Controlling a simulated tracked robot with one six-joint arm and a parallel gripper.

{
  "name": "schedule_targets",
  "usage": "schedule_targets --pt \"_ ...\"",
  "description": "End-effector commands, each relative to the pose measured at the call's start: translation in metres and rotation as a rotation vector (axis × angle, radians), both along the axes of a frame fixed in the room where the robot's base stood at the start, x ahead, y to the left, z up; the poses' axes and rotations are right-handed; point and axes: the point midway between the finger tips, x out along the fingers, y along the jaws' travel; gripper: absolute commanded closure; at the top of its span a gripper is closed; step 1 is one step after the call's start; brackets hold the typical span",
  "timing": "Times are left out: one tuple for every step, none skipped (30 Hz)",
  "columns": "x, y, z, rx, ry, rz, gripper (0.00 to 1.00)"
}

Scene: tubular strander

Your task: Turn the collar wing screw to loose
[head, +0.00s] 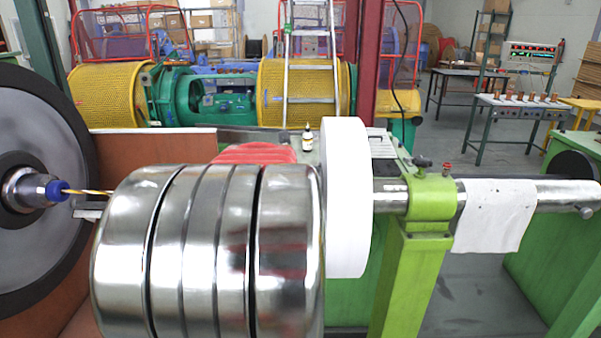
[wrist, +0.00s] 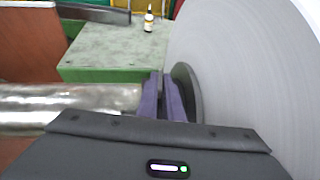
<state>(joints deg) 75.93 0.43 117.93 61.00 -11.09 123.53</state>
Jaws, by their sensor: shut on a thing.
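In the wrist view, my gripper (wrist: 164,98) has its two purple fingers close together beside a dark grey disc-shaped collar (wrist: 185,82). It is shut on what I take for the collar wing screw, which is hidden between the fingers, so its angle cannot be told. The collar stands against the face of a large pale wheel (wrist: 245,70). A bare steel shaft (wrist: 70,97) comes in from the left to the fingers. In the head view, the pale wheel (head: 345,200) shows behind large steel bands, and the gripper, collar and screw are hidden.
A small bottle (wrist: 148,18) stands on a green cabinet (wrist: 115,50) behind the shaft. In the head view, a green post (head: 415,240) bears the shaft to the right, with a white cloth (head: 495,215) hung over it. A dark wheel (head: 40,190) stands at left.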

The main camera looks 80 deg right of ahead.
Motion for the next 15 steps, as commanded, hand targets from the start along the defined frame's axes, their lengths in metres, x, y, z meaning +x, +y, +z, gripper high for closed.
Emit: schedule_targets --pt "-0.0023 -0.0012 0.0022 -0.005 0.001 -0.006 1.00" --pt "-0.0023 -0.0012 0.0023 -0.005 0.001 -0.006 1.00" --pt "-0.0022 -0.0012 0.0023 -0.005 0.001 -0.006 1.00" --pt "-0.0022 -0.0012 0.0024 -0.005 0.001 -0.006 1.00" --pt "-0.0022 -0.0012 0.0024 -0.005 0.001 -0.006 0.92" --pt "-0.0020 -0.0012 0.0023 -0.005 0.001 -0.005 0.89" --pt "-0.0018 -0.0010 0.0022 -0.005 0.001 -0.005 0.87" --pt "-0.0016 -0.0009 0.0020 -0.004 0.000 -0.004 0.85" --pt "-0.0014 -0.0008 0.0018 -0.004 0.000 -0.004 0.82" --pt "-0.0013 -0.0008 0.0017 -0.004 0.000 -0.003 0.80" --pt "-0.0011 -0.0007 0.0015 -0.003 0.000 -0.003 0.78" --pt "-0.0010 -0.0006 0.0014 -0.003 0.000 -0.003 0.75" --pt "-0.0008 -0.0005 0.0012 -0.003 0.000 -0.002 0.75" --pt "-0.0008 -0.0005 0.0011 -0.002 0.000 -0.002 0.75" --pt "-0.0006 -0.0005 0.0010 -0.002 0.000 -0.002 0.75"
